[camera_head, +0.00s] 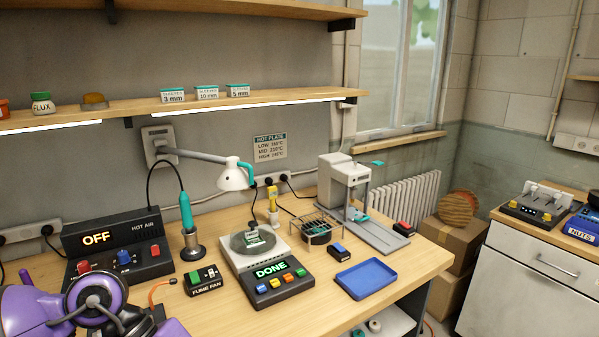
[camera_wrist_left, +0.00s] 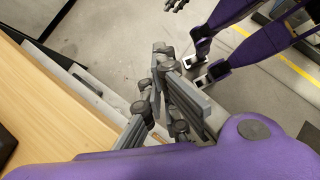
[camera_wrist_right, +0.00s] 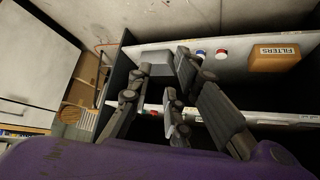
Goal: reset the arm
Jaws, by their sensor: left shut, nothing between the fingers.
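My left gripper (camera_wrist_left: 156,62) shows in the left wrist view. Its grey fingers are together with nothing between them. It hangs over the grey floor, beside the wooden bench edge (camera_wrist_left: 50,110). My right gripper (camera_wrist_right: 162,64) shows in the right wrist view, with its fingertips apart and nothing between them. It points toward shelves under the bench and looks clear of the things on them. In the head view, a purple arm of mine (camera_head: 30,310) fills the bottom left corner, in front of the hot air station (camera_head: 117,245); its fingers cannot be made out clearly. My right arm does not show there.
The hot plate (camera_head: 255,250) reads DONE. The fume fan box (camera_head: 205,280), a blue tray (camera_head: 366,279) and a press (camera_head: 345,185) stand on the bench. A lamp (camera_head: 232,178) reaches over it. An orange FILTERS box (camera_wrist_right: 275,58) sits on the lower shelves.

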